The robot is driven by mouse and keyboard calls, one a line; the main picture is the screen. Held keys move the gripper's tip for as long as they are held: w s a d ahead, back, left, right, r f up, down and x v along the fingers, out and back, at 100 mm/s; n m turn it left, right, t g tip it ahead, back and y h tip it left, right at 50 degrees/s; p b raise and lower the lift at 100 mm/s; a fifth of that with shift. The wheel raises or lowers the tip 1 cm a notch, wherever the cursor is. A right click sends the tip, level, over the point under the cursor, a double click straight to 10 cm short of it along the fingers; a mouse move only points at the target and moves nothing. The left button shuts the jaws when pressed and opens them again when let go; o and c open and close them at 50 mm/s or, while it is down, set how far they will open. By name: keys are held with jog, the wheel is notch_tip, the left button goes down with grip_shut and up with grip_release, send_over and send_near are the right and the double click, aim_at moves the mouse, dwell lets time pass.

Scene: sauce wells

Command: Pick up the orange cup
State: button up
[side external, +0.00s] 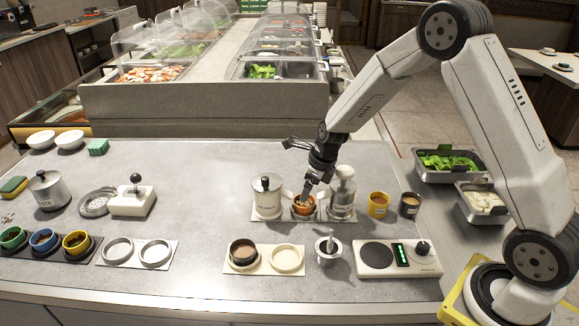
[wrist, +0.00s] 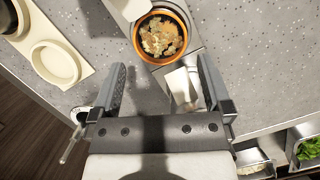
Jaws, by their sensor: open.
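The orange cup (side external: 303,207) stands between two lidded canisters on the counter. In the wrist view the orange cup (wrist: 181,38) shows from above with a brownish, chunky filling, just beyond my fingertips. My gripper (side external: 308,190) is right above and close to the cup in the side view, partly covering it. In the wrist view my gripper (wrist: 160,68) is open, its fingers spread with nothing held between them. Whether a finger touches the cup cannot be told.
A white canister (side external: 266,205) stands close left of the cup and a glassy canister (side external: 341,204) close right. A yellow cup (side external: 379,206) and a dark cup (side external: 409,206) stand farther right. A two-ring holder (side external: 288,260), small pot (side external: 328,250) and scale (side external: 397,258) lie in front.

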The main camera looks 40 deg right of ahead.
jog(key=shift+f, duration=0.15)
jog(key=shift+x, duration=2.5)
jog(key=shift+s, duration=0.1)
jog(key=c, duration=1.2)
jog(key=shift+o, duration=0.2)
notch_tip(320, 180, up, 10)
